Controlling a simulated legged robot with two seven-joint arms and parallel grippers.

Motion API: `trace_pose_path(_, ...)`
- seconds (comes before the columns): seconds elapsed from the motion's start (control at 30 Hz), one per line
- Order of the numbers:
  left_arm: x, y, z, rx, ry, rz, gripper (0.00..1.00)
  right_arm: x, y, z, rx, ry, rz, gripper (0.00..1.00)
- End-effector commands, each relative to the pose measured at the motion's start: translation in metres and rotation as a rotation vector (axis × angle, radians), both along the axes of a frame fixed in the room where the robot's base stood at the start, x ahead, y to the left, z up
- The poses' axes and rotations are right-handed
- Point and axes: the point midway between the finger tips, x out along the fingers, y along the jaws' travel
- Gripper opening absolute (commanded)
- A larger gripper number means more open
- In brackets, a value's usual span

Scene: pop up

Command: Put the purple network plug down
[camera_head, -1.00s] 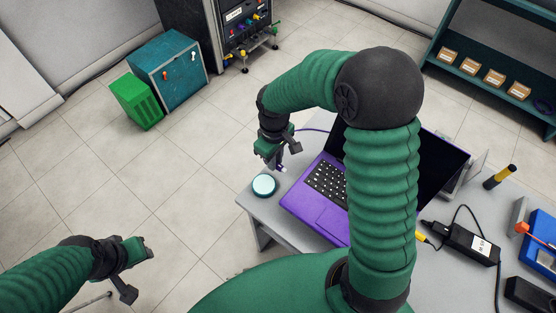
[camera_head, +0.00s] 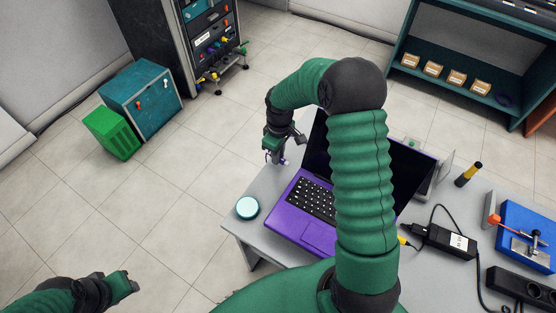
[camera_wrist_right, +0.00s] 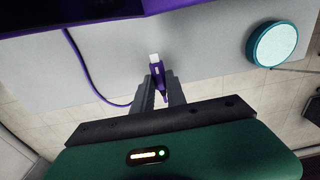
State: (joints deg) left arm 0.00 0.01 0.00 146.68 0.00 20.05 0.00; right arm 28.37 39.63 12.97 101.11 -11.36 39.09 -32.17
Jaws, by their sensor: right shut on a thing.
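The purple network plug (camera_wrist_right: 158,72) has a clear tip and sits between the two fingers of my right gripper (camera_wrist_right: 160,92) in the wrist view. Its purple cable (camera_wrist_right: 84,66) loops off to the left. In the head view my right gripper (camera_head: 279,157) is shut on the plug over the table's far left edge, beside the laptop. The plug's pale tip (camera_head: 284,162) just shows there. Whether it touches the table is unclear. My left gripper (camera_head: 122,286) hangs at the lower left, away from the table; its jaw state is unclear.
An open purple laptop (camera_head: 305,225) stands on the grey table (camera_head: 262,240). A round teal-rimmed puck (camera_head: 247,207) sits at the table's left corner; it also shows in the wrist view (camera_wrist_right: 276,44). A black adapter (camera_head: 445,240) and a blue device (camera_head: 525,235) lie to the right.

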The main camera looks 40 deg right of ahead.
Motion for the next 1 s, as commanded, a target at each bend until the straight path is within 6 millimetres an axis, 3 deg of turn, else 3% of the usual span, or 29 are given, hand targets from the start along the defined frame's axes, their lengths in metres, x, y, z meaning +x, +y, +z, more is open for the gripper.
trace_pose_path(0.13,0.0,0.0,-0.004,0.0,0.0,0.0,0.36,-0.001,0.0,-0.026,0.001,0.003,0.001,0.0)
trace_pose_path(0.4,0.0,0.0,-0.004,0.0,0.0,0.0,0.36,-0.001,0.0,-0.028,0.001,0.001,0.0,0.0)
trace_pose_path(0.43,0.0,0.0,-0.004,0.0,0.0,0.0,0.36,-0.001,0.0,-0.027,0.001,0.001,0.0,0.19)
trace_pose_path(0.6,0.0,0.0,-0.004,0.0,0.0,0.0,0.36,-0.001,0.0,-0.027,0.001,0.001,0.0,0.39)
trace_pose_path(0.87,0.0,0.0,-0.003,0.0,0.0,0.0,0.36,-0.001,0.0,-0.026,0.001,0.001,0.0,0.39)
trace_pose_path(1.0,0.0,0.0,0.0,0.0,0.0,0.0,0.36,0.0,0.0,-0.012,-0.001,-0.001,-0.001,0.39)
